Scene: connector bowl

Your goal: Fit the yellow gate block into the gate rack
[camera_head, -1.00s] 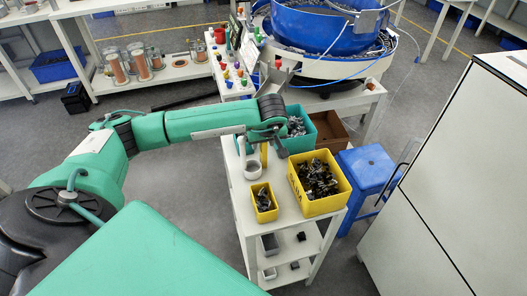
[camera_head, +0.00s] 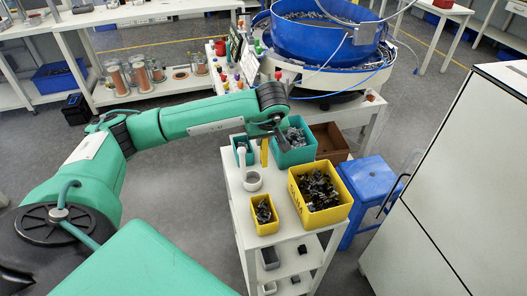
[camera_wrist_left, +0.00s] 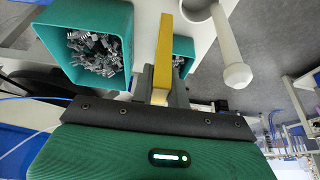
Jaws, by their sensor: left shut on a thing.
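The yellow gate block (camera_head: 264,152) is a slim upright bar below my left gripper (camera_head: 276,137), above the far part of the white cart top. In the left wrist view, the yellow block (camera_wrist_left: 164,45) stands between the dark fingers of the left gripper (camera_wrist_left: 162,88), which is shut on it. Its near end looks paler. Whether its far end touches anything, I cannot tell. I cannot make out a gate rack for certain in either view. My right gripper is not in view.
A blue stool (camera_head: 368,180) stands to the right.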

